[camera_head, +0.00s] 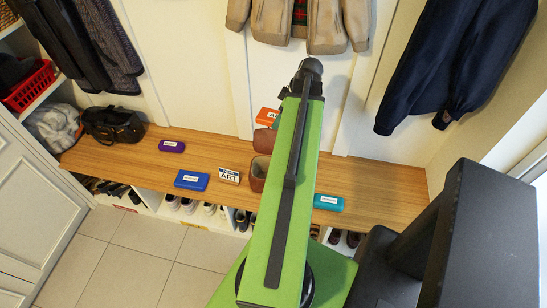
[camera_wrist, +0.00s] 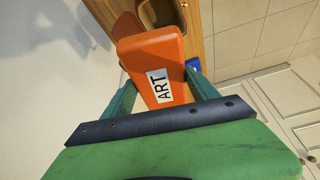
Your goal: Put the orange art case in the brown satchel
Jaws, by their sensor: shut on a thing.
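The orange art case (camera_head: 267,116) shows at the left of my arm in the head view, partly hidden by it. In the wrist view, the orange art case (camera_wrist: 150,52), with its white ART label, is between the two fingers of my gripper (camera_wrist: 162,86), which is shut on it. The brown satchel (camera_head: 258,183) stands on the bench with its flap back and its mouth open, partly behind my arm. In the wrist view, the satchel (camera_wrist: 183,14) shows beyond the case's far end. The case appears above and apart from the satchel.
Jackets (camera_head: 275,20) hang above. Shoes sit in cubbies below.

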